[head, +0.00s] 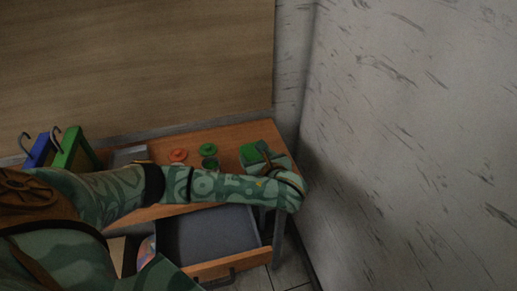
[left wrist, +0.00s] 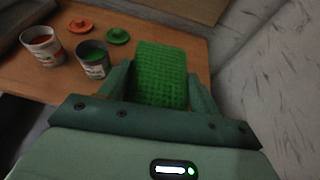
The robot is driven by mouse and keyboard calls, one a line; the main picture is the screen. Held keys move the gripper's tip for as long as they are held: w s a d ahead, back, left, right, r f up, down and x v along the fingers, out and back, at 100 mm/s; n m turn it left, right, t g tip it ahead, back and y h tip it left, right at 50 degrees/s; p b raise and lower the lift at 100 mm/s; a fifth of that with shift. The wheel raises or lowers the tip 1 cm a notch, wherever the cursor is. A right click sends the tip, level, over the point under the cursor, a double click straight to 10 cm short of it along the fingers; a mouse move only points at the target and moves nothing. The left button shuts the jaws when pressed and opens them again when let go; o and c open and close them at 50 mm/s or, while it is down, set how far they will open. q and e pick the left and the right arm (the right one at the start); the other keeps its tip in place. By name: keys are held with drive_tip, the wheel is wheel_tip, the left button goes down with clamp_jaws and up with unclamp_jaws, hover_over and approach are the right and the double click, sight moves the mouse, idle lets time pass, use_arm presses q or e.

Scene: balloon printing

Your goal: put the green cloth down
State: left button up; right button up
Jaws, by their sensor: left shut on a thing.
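The green cloth (left wrist: 161,75) is a folded, woven block between the fingers of my left gripper (left wrist: 160,90) in the left wrist view. In the head view the cloth (head: 252,154) shows at the right end of the wooden table (head: 232,136), beside the left gripper (head: 264,156). The gripper is shut on the cloth, over or at the tabletop. I cannot tell whether the cloth touches the wood. My right gripper is not in view.
Left of the cloth stand a can of green paint (left wrist: 93,60) and a can of red paint (left wrist: 42,46). Behind them lie a green lid (left wrist: 118,36) and an orange lid (left wrist: 80,26). Below the tabletop a drawer (head: 212,236) is open. A wall (head: 400,130) rises close on the right.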

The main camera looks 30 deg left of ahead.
use_arm(q)
drive_tip(key=s+d+r+m+t+h+p, duration=0.2)
drive_tip(key=s+d+r+m+t+h, duration=0.15)
drive_tip(key=s+d, duration=0.2)
drive_tip(key=w+d+r+m+t+h+b, duration=0.1)
drive_tip(key=w+d+r+m+h, duration=0.15)
drive_tip(key=r, duration=0.45)
drive_tip(key=w+d+r+m+t+h+b, duration=0.1)
drive_tip(key=w+r+m+h+b, duration=0.15)
drive_tip(key=r, duration=0.55)
drive_tip(key=w+d+r+m+h, duration=0.1)
drive_tip(key=w+r+m+h, duration=0.15)
drive_tip(key=r, duration=0.45)
drive_tip(key=s+f, duration=0.7)
drive_tip(key=f, duration=0.6)
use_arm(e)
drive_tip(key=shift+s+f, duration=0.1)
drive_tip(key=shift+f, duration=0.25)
use_arm(q)
drive_tip(key=shift+a, duration=0.25)
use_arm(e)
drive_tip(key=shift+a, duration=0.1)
